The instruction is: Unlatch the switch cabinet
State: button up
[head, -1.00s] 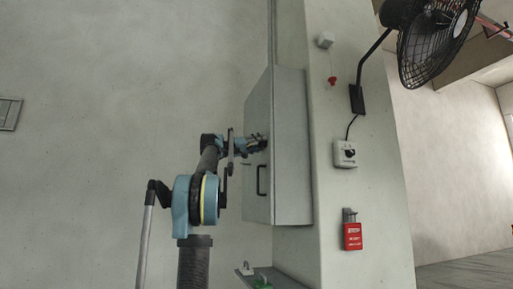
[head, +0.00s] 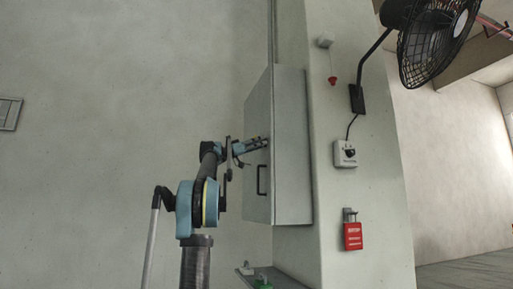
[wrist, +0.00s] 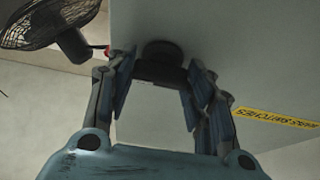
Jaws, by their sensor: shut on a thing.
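The grey switch cabinet (head: 290,185) hangs on the wall, its door facing left in the head view and closed as far as I can tell. A black bar handle (head: 262,180) sits low on its door. My gripper (head: 262,143) is at the door above this handle. In the wrist view my gripper (wrist: 160,76) has its two fingers on either side of a dark round latch knob (wrist: 162,52) on the grey door, shut on it. The contact is partly hidden by the fingertips.
A yellow warning label (wrist: 275,118) is on the cabinet at right in the wrist view. A black fan (head: 437,40), a switch box (head: 345,154) and a red padlock tag (head: 353,236) are on the pillar right of the cabinet. A shelf (head: 285,283) is below.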

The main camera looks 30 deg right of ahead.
jog(key=shift+f+m, duration=0.1)
jog(key=shift+m, duration=0.2)
jog(key=o, duration=1.1)
jog(key=shift+w+d, duration=0.1)
jog(key=shift+w, duration=0.05)
jog(key=shift+c, duration=0.2)
jog(key=v, duration=1.2)
